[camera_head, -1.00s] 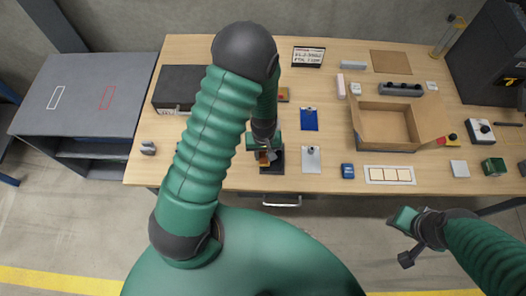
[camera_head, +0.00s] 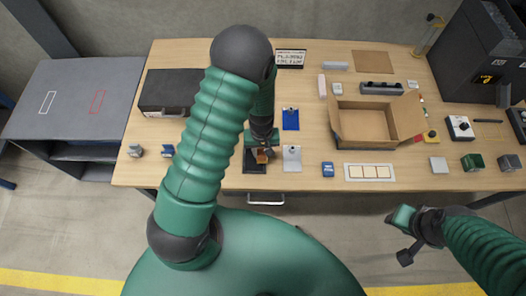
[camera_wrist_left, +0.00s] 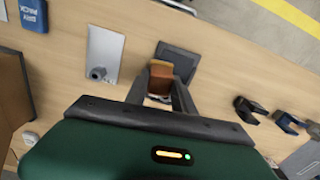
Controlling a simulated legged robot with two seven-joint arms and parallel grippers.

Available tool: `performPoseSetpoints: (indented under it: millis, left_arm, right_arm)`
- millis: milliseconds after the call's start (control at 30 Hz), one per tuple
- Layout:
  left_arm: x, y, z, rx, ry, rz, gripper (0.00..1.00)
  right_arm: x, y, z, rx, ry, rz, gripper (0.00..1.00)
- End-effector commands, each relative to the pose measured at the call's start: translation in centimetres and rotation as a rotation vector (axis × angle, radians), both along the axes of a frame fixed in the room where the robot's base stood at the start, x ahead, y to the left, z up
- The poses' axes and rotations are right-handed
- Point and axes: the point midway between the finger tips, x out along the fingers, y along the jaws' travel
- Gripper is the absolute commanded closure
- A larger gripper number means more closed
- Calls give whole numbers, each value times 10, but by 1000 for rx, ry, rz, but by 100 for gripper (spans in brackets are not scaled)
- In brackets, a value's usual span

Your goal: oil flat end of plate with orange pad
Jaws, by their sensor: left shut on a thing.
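My left gripper (camera_wrist_left: 160,92) is shut on the orange pad (camera_wrist_left: 161,74), a small orange-brown block between its two fingers. In the head view the gripper (camera_head: 261,150) and the pad (camera_head: 262,156) are over the right part of a dark square tray (camera_head: 254,184). The tray also shows behind the pad in the left wrist view (camera_wrist_left: 186,60). Whether the pad touches the tray cannot be told. A pale flat plate (camera_head: 291,163) with a grey knob-like part lies right of the tray; the wrist view shows it too (camera_wrist_left: 104,45). My right gripper (camera_head: 400,238) hangs off the table's front; its jaws are unclear.
A blue clipboard-like sheet (camera_head: 291,121) lies behind the pale plate. A blue box (camera_head: 328,169), a white card panel (camera_head: 350,172) and an open carton (camera_head: 368,143) are to the right. A black case (camera_head: 158,92) and small clamps (camera_head: 135,150) are at left.

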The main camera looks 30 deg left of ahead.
Motion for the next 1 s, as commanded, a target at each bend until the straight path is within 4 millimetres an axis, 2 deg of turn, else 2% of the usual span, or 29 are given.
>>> performPoseSetpoints:
  millis: [33,433,1000]
  left_arm:
    - [1,0,9,1,-1,-1,100]
    - [7,6,42,1,-1,-2,100]
    - [8,6,43,1,-1,-3,100]
  right_arm:
    - [0,0,8,0,0,0,64]
    - [0,0,36,0,0,0,64]
    - [0,0,36,0,0,0,64]
